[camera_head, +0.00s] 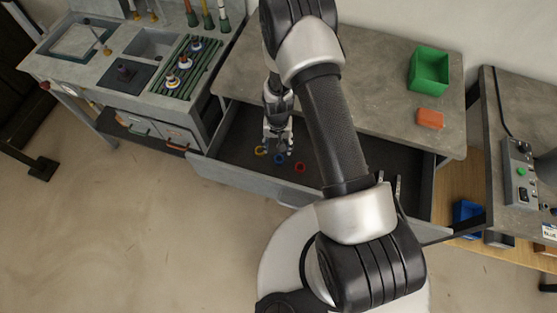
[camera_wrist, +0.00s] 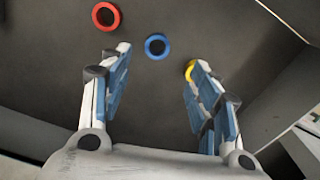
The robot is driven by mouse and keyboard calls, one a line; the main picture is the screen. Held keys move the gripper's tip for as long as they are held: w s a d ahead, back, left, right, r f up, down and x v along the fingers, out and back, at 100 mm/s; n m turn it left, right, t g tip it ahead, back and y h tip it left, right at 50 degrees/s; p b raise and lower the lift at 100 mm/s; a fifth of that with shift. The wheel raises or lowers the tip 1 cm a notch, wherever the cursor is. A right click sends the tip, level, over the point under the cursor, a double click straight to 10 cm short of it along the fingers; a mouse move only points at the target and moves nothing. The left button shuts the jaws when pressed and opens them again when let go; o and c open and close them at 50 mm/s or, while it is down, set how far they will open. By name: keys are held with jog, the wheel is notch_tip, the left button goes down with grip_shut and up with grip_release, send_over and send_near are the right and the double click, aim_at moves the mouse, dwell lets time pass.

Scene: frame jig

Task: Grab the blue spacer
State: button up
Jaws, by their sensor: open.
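The blue spacer (camera_wrist: 157,46) is a small ring lying flat on the dark floor of the open drawer (camera_head: 222,160). In the head view the blue spacer (camera_head: 279,159) lies between a yellow spacer (camera_head: 261,151) and a red spacer (camera_head: 300,167). My gripper (camera_head: 278,148) is over the drawer, close to the blue spacer in the picture. In the wrist view my gripper (camera_wrist: 157,62) is open and empty, and the blue ring shows beyond the gap between the fingertips. The right finger partly covers the yellow spacer (camera_wrist: 189,70); the red spacer (camera_wrist: 106,16) is at upper left.
The drawer is pulled out from under a grey worktop (camera_head: 385,75). A green box (camera_head: 429,71) and an orange block (camera_head: 430,118) stand on that top. The floor in front is clear.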

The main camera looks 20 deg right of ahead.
aim_at(279, 157)
notch_tip(279, 157, down, 4)
jog(key=shift+b, duration=0.4)
jog(key=f, duration=0.1)
jog(key=f+b, duration=0.1)
jog(key=f, duration=0.1)
jog(key=f+b, duration=0.1)
jog(key=f, duration=0.1)
jog(key=shift+w+d+f, duration=0.1)
jog(key=shift+d+f, duration=0.05)
jog(key=shift+d, duration=0.15)
jog(key=c, duration=1)
jog(key=shift+r, duration=0.2)
